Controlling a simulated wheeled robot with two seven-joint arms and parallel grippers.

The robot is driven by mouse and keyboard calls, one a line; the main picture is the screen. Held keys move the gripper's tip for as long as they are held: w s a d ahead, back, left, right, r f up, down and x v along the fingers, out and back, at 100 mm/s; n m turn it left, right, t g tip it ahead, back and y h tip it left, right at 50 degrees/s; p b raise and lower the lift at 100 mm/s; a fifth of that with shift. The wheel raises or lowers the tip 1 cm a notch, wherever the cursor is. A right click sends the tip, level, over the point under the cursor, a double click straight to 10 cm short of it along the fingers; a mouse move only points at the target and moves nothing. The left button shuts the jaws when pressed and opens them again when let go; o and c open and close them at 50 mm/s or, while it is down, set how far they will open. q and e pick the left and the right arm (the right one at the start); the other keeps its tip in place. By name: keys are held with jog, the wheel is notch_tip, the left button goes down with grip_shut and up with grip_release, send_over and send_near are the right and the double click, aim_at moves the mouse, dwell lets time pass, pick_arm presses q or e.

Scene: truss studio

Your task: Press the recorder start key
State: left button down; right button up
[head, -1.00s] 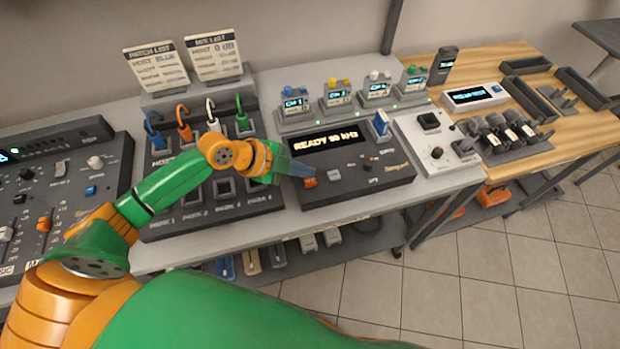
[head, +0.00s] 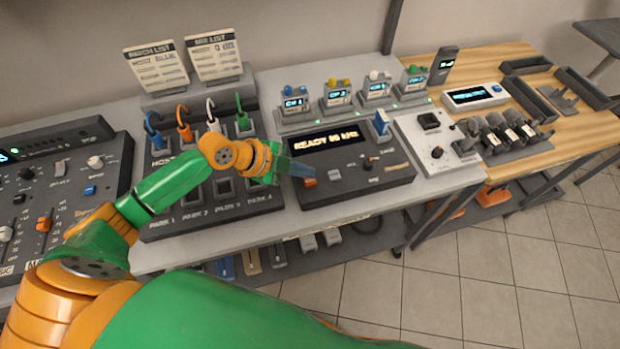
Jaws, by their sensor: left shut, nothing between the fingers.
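The recorder (head: 345,190) is a dark box on the grey bench, with a lit display (head: 322,140) that seems to begin with "READY". An orange key (head: 309,182) sits at the left of its front panel, with a grey key (head: 333,172) to its right. My left gripper (head: 309,172) is shut and empty. It reaches in from the left, with its fingertips at or just above the orange key; I cannot tell whether they touch it. The right gripper is not in view.
A patch panel (head: 170,222) with coloured cables stands under my left arm. A mixer (head: 70,200) is at far left. Several small modules (head: 341,96) line the bench behind the recorder. A white unit (head: 430,150) and a row of microphones (head: 500,133) are to the right.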

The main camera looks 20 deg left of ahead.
aim_at(305, 181)
pick_arm(q)
jog(key=shift+f, duration=0.4)
jog(key=shift+f+b, duration=0.4)
jog(key=shift+b, duration=0.2)
jog(key=shift+r, duration=0.2)
dwell(0.3)
jog(key=shift+r+p, duration=0.65)
jog(key=shift+p, duration=0.05)
notch_tip(305, 181, up, 5)
jog(key=p, duration=0.4)
jog(key=shift+r+p, duration=0.1)
jog(key=shift+p, duration=0.25)
